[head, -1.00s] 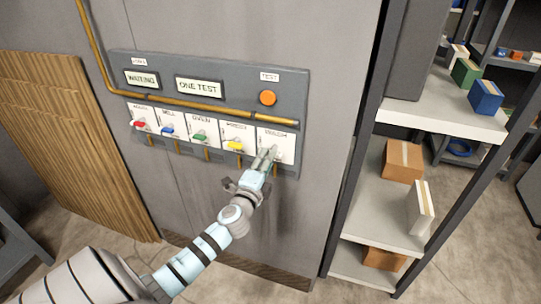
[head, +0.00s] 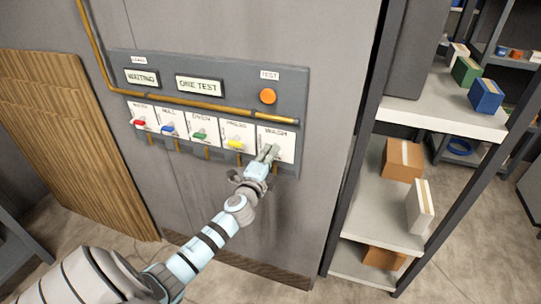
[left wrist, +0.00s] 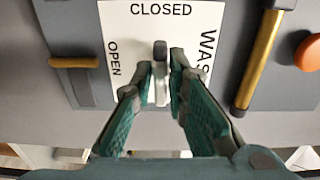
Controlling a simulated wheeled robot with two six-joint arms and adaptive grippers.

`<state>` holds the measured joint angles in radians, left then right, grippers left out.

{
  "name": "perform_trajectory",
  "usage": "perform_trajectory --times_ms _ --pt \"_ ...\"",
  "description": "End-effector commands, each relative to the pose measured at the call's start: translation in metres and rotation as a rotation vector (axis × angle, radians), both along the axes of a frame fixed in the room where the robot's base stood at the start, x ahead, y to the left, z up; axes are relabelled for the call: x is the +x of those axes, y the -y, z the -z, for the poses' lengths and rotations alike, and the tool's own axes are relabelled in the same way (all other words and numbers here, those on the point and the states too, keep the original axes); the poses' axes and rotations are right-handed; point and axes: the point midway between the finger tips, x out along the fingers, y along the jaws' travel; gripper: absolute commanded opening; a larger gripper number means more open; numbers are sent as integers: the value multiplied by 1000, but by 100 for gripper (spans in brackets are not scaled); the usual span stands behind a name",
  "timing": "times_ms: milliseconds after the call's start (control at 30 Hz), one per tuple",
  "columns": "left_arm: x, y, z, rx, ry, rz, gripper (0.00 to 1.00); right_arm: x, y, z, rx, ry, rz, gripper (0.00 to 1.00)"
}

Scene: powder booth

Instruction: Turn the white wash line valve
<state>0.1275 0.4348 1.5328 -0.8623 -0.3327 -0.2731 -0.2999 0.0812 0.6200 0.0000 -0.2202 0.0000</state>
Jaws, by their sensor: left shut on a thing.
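The white wash line valve is at the right end of the valve row on the grey panel, on a white plate (head: 287,143). In the left wrist view its pale handle (left wrist: 160,60) stands between my fingers, pointing toward the word CLOSED; OPEN is printed to the left on the plate. My left gripper (head: 268,153) is shut on this handle, and it also shows in the left wrist view (left wrist: 161,82) with a green-padded finger on each side. In the head view the fingers hide most of the handle. My right gripper is out of view.
Red (head: 139,122), blue (head: 167,130), green (head: 199,135) and yellow (head: 235,144) valves line up to the left. An orange test button (head: 267,96) sits above, over a copper pipe (head: 190,103). A shelf rack (head: 443,110) with boxes stands to the right.

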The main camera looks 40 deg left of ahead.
Motion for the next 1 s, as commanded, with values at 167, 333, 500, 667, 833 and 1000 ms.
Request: perform_trajectory --times_ms 167,333,500,667,833,1000 --pt "0 0 1 -51 20 0 0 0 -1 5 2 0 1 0" --pt "0 0 1 -148 55 1 0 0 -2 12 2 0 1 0" --pt "0 0 2 -285 103 1 0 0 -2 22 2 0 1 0" --pt "0 0 2 -429 153 0 0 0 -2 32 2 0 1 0" --pt "0 0 2 -581 206 0 0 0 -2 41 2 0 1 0" --pt "0 0 2 -734 259 1 0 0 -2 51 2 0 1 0"
